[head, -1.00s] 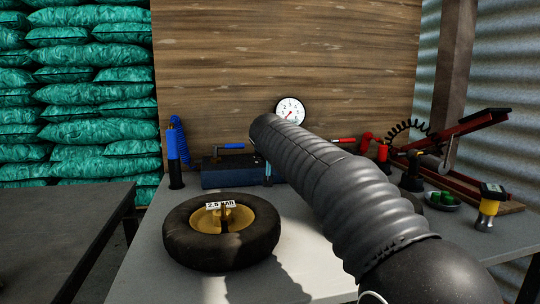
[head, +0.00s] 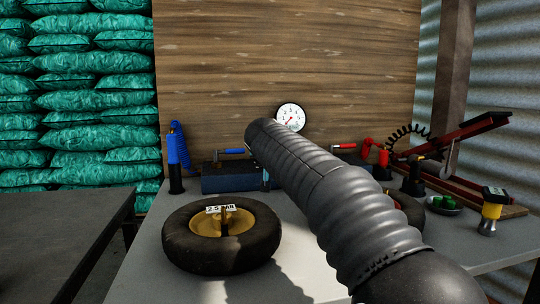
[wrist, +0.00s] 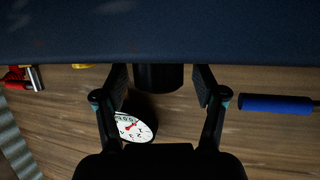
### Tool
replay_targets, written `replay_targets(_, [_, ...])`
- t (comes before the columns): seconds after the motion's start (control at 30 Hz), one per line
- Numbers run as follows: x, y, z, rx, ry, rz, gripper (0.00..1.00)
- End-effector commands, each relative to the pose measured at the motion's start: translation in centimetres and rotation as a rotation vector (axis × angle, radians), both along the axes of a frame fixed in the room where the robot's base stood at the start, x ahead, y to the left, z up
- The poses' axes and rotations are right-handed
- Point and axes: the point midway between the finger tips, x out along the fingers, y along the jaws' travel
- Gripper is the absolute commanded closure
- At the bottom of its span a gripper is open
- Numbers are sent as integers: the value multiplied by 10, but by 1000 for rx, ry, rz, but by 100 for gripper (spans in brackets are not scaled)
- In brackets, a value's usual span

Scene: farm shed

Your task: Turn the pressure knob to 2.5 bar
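The dark blue box (head: 225,182) stands on the bench behind my arm, and its dark face (wrist: 90,35) fills the top of the wrist view. A black round knob (wrist: 158,77) sticks out from it. My gripper (wrist: 158,82) is open, its two fingers on either side of the knob with a gap visible at each side. The round white pressure gauge (head: 290,117) has a red needle. It also shows in the wrist view (wrist: 135,127), upside down and partly covered by a finger. My arm hides the gripper and knob in the head view.
A tyre (head: 185,240) with a yellow hub and a "2.5 BAR" tag (head: 220,209) lies in front on the bench. A blue-handled valve (head: 230,151) and a red-handled valve (head: 345,146) flank my arm. A blue coiled hose (head: 177,150) stands at left, a red tool (head: 465,138) at right.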

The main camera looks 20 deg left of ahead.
Motion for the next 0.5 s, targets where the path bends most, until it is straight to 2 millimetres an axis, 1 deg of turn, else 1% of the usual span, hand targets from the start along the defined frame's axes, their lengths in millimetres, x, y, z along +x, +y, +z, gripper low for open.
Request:
replay_targets(0.17, [0,-1,1,0,-1,-1,30])
replay_targets(0.27, [-3,-1,2,0,-1,0,30])
replay_targets(0.37, [-12,-3,7,1,-3,1,30])
replay_targets(0.5, [-33,-10,16,0,-3,1,30])
